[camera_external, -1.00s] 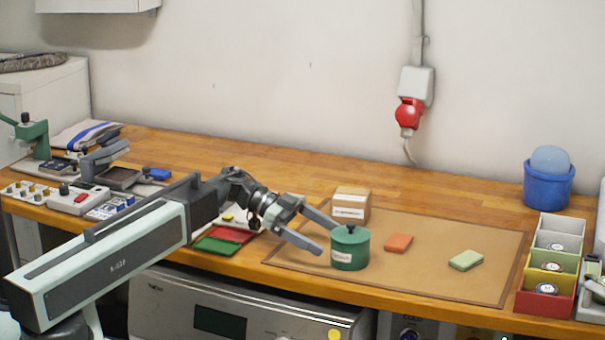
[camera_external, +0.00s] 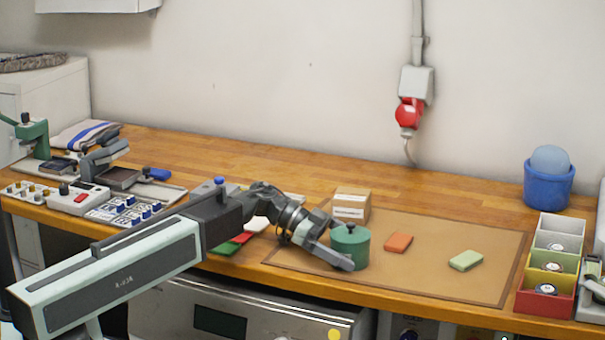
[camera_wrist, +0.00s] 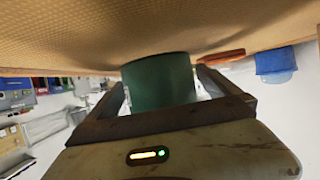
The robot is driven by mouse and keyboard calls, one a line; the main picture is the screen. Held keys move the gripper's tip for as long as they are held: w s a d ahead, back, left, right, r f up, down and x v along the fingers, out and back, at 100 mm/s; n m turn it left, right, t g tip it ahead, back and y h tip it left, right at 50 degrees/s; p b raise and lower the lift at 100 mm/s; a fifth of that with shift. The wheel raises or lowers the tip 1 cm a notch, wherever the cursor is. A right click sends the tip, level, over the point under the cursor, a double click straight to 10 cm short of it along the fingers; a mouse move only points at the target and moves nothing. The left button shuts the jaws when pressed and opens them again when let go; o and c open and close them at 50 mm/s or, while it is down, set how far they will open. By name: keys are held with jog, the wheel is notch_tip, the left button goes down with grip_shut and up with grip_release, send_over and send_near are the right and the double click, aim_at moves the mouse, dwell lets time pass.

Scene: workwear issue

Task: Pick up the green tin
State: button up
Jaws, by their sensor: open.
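The green tin (camera_external: 352,249) stands upright on the brown mat, with a dark knob on its lid. My gripper (camera_external: 345,246) is low at the tin, coming from the left, with one finger in front of it and the other mostly hidden behind it. In the wrist view the tin (camera_wrist: 158,82) sits between the two open fingers of my gripper (camera_wrist: 162,88). The tin's lower left side is partly covered by the near finger in the outside view. I cannot tell whether either finger touches it.
A cardboard box (camera_external: 351,204) stands just behind the tin. An orange block (camera_external: 398,243) and a pale green block (camera_external: 466,260) lie to the right on the mat (camera_external: 430,279). A compartmented bin (camera_external: 546,302) and a blue bucket (camera_external: 549,188) stand farther right.

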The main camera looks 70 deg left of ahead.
jog(key=c, duration=2)
jog(key=shift+r, duration=0.1)
jog(key=shift+c, duration=0.2)
